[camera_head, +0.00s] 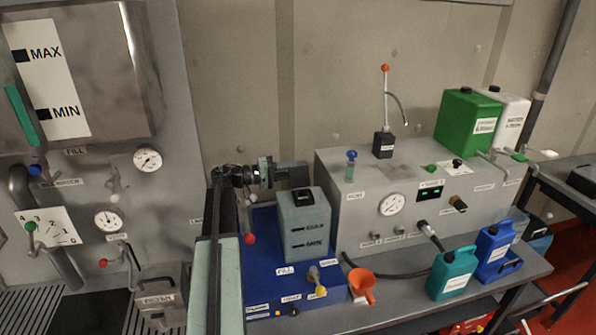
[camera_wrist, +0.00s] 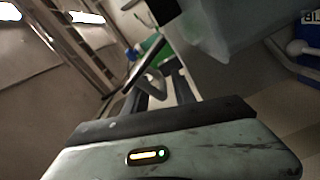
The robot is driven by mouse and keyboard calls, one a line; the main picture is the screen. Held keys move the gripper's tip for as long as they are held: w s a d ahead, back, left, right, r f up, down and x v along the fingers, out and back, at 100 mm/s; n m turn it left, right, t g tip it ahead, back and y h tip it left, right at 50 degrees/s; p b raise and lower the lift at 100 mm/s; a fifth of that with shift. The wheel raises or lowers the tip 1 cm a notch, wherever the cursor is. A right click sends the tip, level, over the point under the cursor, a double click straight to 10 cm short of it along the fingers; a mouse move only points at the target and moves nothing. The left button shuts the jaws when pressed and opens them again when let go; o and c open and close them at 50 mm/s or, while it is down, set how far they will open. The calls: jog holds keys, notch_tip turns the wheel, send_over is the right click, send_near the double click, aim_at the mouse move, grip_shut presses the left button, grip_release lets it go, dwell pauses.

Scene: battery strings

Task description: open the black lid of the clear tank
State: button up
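The clear tank (camera_head: 304,232) looks grey and cloudy and stands upright on a blue box. Its black lid (camera_head: 303,196) lies on its top and looks shut. The tank's pale wall (camera_wrist: 235,30) fills the upper right of the wrist view, with a dark piece, seemingly the lid (camera_wrist: 163,10), at the top edge. My gripper (camera_head: 300,173) is just behind and above the tank in the head view, apart from the lid as far as I can tell. In the wrist view its dark fingers (camera_wrist: 160,88) stand apart with nothing between them.
The blue box (camera_head: 290,268) carries valves and labels. An orange funnel (camera_head: 362,284), a teal canister (camera_head: 452,272) and a blue canister (camera_head: 495,250) stand on the bench to the right. A grey console (camera_head: 345,220) is behind them. A gauge panel (camera_head: 170,200) is at left.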

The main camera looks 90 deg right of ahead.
jog(key=w+a, duration=0.1)
jog(key=w, duration=0.6)
jog(key=shift+w+a, duration=0.3)
